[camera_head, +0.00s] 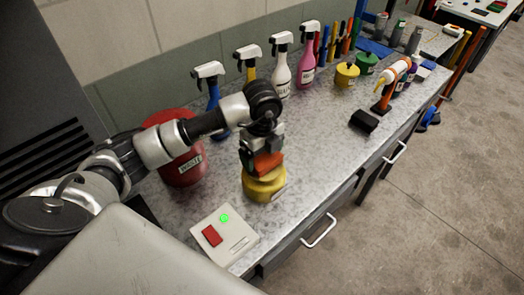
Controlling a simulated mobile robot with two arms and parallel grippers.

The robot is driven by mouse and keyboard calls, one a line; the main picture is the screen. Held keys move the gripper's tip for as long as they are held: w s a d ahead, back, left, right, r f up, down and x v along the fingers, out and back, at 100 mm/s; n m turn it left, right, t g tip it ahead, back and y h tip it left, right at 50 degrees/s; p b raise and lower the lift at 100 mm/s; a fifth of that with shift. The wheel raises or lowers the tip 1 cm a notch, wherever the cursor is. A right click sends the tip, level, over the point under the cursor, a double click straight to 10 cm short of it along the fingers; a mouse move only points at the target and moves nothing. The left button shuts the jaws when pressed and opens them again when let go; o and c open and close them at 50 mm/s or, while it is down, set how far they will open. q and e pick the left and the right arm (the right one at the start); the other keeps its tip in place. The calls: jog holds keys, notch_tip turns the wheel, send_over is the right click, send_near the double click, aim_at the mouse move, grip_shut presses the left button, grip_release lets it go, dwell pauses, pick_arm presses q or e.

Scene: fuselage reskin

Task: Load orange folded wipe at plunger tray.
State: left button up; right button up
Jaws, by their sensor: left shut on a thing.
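My left gripper (262,150) reaches in from the left and points down over the counter. It is shut on the orange folded wipe (268,163). The wipe is right at the top of a yellow round can (264,188), which I take to be the one with the plunger tray. The gripper and wipe hide most of the can's top, so I cannot tell whether the wipe touches the tray. The can stands upright on the counter near its front edge. My right gripper is not in view.
A red waste bin (184,170) stands left of the can. A white box (225,236) with a red switch and green light is in front. Several spray bottles (281,72) line the wall. A black block (364,121) lies right. Counter between is clear.

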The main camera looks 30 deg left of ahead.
pick_arm(q)
jog(key=shift+f+b, duration=0.65)
jog(key=shift+f, duration=0.2)
dwell(1.0)
jog(key=shift+r, duration=0.1)
dwell(0.4)
jog(key=shift+r+p, duration=2.6)
jog(key=shift+r, duration=0.95)
jog(key=shift+f, duration=0.1)
